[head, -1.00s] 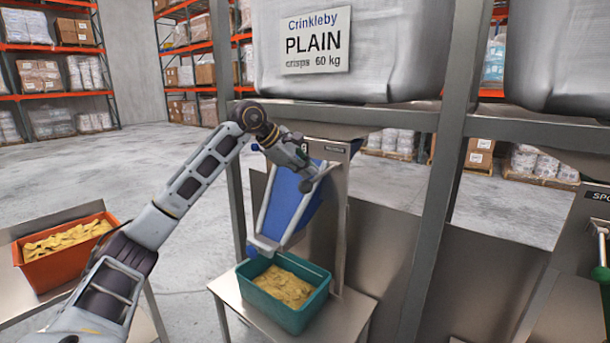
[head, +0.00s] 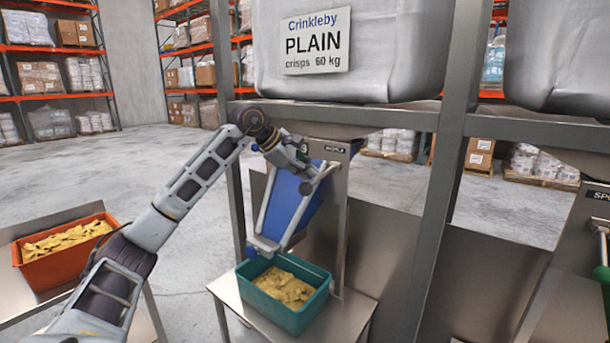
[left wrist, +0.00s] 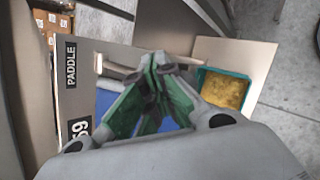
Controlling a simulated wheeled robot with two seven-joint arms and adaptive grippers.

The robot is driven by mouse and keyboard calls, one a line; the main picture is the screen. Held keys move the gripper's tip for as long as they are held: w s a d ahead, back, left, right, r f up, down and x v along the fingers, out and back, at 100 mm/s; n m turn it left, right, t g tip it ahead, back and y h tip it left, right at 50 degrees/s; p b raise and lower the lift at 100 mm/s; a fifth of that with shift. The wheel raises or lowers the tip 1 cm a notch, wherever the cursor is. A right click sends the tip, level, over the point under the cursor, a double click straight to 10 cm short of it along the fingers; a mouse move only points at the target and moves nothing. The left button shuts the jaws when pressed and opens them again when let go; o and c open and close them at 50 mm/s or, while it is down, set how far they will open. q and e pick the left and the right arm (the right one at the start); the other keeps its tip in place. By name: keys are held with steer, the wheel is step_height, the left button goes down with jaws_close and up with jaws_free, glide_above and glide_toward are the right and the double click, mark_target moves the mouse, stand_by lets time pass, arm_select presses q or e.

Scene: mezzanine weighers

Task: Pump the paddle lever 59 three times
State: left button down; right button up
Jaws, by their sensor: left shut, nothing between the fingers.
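The paddle station has a blue chute (head: 290,205) with grey bars along its sides, angled down toward a teal crate. A plate reading PADDLE (left wrist: 70,63) and a 59 plate (left wrist: 80,130) show in the left wrist view. A pale bar (left wrist: 120,68), seemingly part of the lever, runs behind my fingers there. My left gripper (head: 308,163) is at the upper end of the chute. In the left wrist view its green-padded fingertips (left wrist: 158,65) are together and hold nothing. I cannot tell whether they touch the bar. My right gripper is out of view.
The teal crate (head: 256,294) of crisps stands on a small metal table (head: 345,315) below the chute. An orange crate (head: 38,274) of crisps is at left. A steel post (head: 440,200) and crossbeam (head: 400,118) frame the station beneath the large PLAIN sack (head: 385,60).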

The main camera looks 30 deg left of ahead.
mark_target(306, 184)
arm_select(q)
steer(key=shift+f, duration=0.4)
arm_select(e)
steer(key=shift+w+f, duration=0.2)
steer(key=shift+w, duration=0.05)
arm_select(q)
steer(key=shift+f+b, duration=0.8)
steer(key=shift+f, duration=0.1)
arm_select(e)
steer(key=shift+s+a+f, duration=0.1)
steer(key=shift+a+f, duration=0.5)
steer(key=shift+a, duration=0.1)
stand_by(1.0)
arm_select(q)
steer(key=shift+f+b, duration=0.45)
steer(key=shift+f, duration=0.2)
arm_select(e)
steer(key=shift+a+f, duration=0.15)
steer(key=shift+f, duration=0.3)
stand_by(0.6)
arm_select(q)
steer(key=shift+f+b, duration=0.35)
steer(key=shift+f, duration=0.15)
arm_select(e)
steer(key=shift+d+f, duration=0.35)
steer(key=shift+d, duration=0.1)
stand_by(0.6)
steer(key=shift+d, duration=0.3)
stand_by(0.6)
